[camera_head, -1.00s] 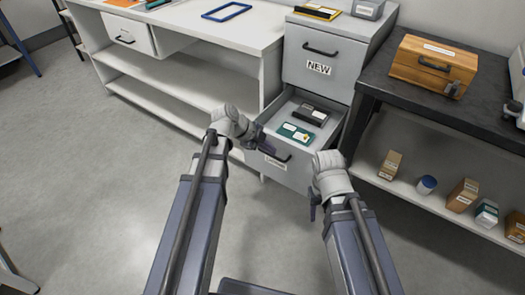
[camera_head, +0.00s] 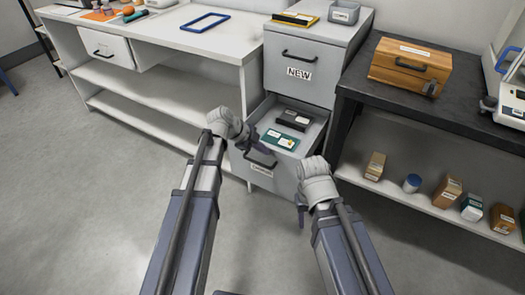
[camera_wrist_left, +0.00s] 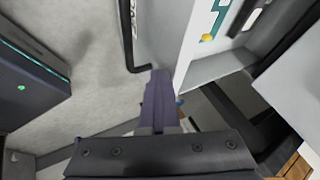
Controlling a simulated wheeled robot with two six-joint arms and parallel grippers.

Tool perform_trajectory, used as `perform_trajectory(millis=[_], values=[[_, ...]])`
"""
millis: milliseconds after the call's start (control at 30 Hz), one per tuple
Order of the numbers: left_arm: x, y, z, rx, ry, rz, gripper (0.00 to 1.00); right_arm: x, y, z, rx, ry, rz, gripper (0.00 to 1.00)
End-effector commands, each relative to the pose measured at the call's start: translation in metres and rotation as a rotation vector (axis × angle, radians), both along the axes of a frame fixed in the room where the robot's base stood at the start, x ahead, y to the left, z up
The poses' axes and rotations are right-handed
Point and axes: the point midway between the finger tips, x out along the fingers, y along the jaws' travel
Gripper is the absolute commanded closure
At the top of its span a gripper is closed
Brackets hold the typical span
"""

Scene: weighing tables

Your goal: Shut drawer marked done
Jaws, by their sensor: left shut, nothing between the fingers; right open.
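The lower drawer (camera_head: 285,178) of the grey cabinet stands open; its front label is too small to read. It has a dark bar handle (camera_head: 260,161), which also shows in the left wrist view (camera_wrist_left: 132,50). Inside lie a green card-like item (camera_head: 279,139) and a dark box (camera_head: 294,119). My left gripper (camera_head: 262,148) is shut and empty at the drawer's front, close to the handle. In the left wrist view its fingers (camera_wrist_left: 160,98) point at the drawer front; contact cannot be told. My right gripper (camera_head: 300,214) is open, low and right of the drawer front.
The upper drawer marked NEW (camera_head: 300,87) is closed. A white bench (camera_head: 165,45) stands left. A dark table (camera_head: 450,100) with a wooden box (camera_head: 409,66) stands right, several small boxes on its lower shelf (camera_head: 400,190). The floor in front is clear.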

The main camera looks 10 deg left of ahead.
Motion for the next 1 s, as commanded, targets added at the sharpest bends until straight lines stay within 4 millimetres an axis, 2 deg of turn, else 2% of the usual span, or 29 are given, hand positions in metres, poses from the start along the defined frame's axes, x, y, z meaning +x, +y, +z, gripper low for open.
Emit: perform_trajectory(millis=[167,700,1000], values=[[0.031,-0.01,0.0,0.0,-0.001,-0.003,1.0,0.0,0.0,0.0,0.0,0.0,0.0,0.5],[0.171,-0.06,0.0,0.001,-0.001,-0.002,1.0,0.0,0.0,0.0,0.0,0.0,0.0,0.5],[0.235,-0.084,0.0,0.0,-0.001,0.0,1.0,0.0,0.0,0.0,0.0,0.0,0.0,0.5]])
